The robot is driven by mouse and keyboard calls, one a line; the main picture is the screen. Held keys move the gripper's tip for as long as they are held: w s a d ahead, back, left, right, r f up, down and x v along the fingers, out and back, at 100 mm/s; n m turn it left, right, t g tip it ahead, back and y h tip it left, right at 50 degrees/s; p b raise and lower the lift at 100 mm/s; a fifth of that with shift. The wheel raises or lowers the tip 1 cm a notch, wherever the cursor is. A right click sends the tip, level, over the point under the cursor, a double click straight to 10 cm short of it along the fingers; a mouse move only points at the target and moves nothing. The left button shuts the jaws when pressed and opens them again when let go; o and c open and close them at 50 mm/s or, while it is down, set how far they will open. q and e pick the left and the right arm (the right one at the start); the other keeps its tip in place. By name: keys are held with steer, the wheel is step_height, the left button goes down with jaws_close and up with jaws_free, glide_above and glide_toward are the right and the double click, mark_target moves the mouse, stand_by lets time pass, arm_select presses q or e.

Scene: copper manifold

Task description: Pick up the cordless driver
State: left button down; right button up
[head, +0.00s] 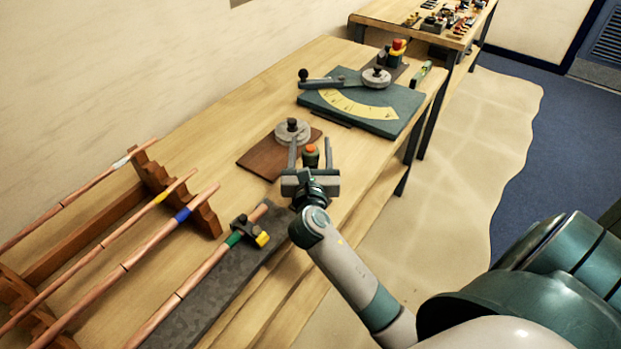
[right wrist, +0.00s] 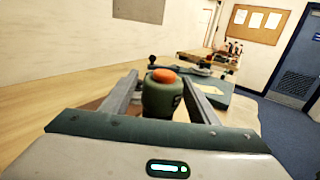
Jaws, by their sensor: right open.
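The cordless driver (head: 311,158) appears as a small upright green body with an orange top, at the front edge of the brown board on the bench. It also shows in the right wrist view (right wrist: 161,98), in the middle. My right gripper (head: 310,145) is open, with one finger on each side of the driver. In the right wrist view a gap shows between the driver and both fingers. The driver's lower part is hidden by the gripper's palm. My left gripper is in neither view.
A brown board (head: 256,163) with a round grey knob (head: 292,131) lies just behind. A green plate with a yellow dial (head: 402,101) lies farther back. Copper pipes (head: 130,262) rest on a wooden rack (head: 160,185) at left; another pipe carries a black-and-yellow clamp (head: 248,230).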

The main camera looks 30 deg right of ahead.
stand_by(0.3)
steer(key=c, duration=1.2)
steer(key=shift+c, duration=0.2)
steer(key=shift+r, duration=0.2)
step_height(320, 180, up, 10)
